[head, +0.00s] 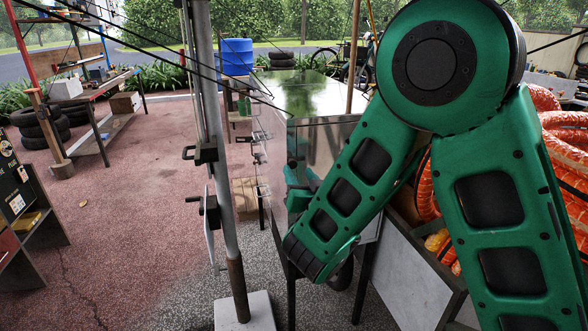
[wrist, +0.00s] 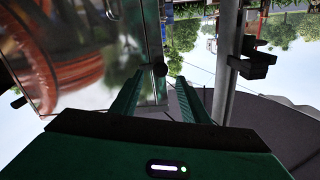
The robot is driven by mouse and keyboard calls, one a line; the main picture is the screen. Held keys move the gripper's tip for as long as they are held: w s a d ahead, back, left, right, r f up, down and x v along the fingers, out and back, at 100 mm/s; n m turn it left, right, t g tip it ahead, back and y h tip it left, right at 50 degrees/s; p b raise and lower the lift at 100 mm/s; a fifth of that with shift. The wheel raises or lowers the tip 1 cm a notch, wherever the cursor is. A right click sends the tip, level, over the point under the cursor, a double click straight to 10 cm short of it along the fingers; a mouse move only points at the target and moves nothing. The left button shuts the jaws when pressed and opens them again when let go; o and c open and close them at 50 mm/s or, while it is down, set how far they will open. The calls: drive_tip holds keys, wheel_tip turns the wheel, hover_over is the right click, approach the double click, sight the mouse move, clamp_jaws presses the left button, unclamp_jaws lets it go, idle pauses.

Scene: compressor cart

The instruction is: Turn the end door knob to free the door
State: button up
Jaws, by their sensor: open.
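The compressor cart's shiny metal cabinet (head: 318,92) stands in the middle of the head view, with its mirror-like end door (head: 318,143) facing me. In the wrist view the door panel (wrist: 90,50) fills the upper left and reflects orange hose. A small dark round knob (wrist: 160,69) shows near the panel's edge, just beyond and between my fingertips. My gripper (wrist: 159,80) is open, with its two green ribbed fingers apart and nothing held. I cannot tell whether they touch the knob. In the head view my green arm hides part of the door and most of the gripper.
A metal post (head: 226,180) with black clamps stands close left of the door; its clamp (wrist: 252,65) also shows right of my fingers in the wrist view. Orange hoses (head: 565,150) lie at the right. A workbench (head: 105,90) and tires stand farther left, beyond open red floor.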

sight(294, 164)
drive_tip(key=shift+x, duration=2.65)
clamp_jaws()
